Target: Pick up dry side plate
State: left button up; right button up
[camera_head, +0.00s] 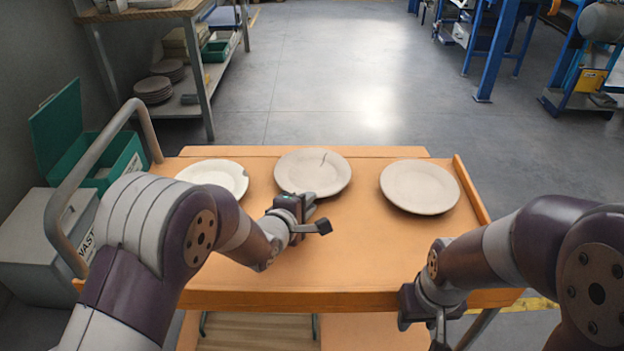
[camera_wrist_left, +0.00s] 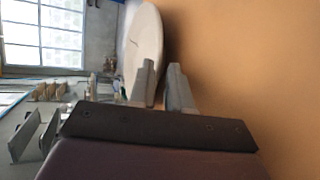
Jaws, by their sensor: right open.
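Three pale round plates lie in a row on an orange cart top (camera_head: 350,255): a left plate (camera_head: 213,178), a middle plate (camera_head: 312,173) with a dark crack-like line, and a right plate (camera_head: 420,187). Which one is the dry side plate I cannot tell by looks. My left gripper (camera_head: 316,212) is at the near edge of the middle plate, its fingers apart. In the left wrist view, the fingers (camera_wrist_left: 162,85) are close to a plate (camera_wrist_left: 145,40); no grip on it shows. My right gripper (camera_head: 428,322) is open at the cart's near right edge, partly cut off below.
A raised orange rim (camera_head: 472,190) runs along the cart's right side, and a curved handle (camera_head: 62,205) stands at its left. A shelf (camera_head: 190,100) with stacked plates (camera_head: 153,90) and a green bin (camera_head: 118,155) are at left. The cart's middle front is clear.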

pick_arm(q)
jog(key=x, duration=0.4)
jog(key=shift+w+f+b, duration=0.1)
jog(key=shift+w+b, duration=0.15)
jog(key=shift+b, duration=0.15)
grip_shut()
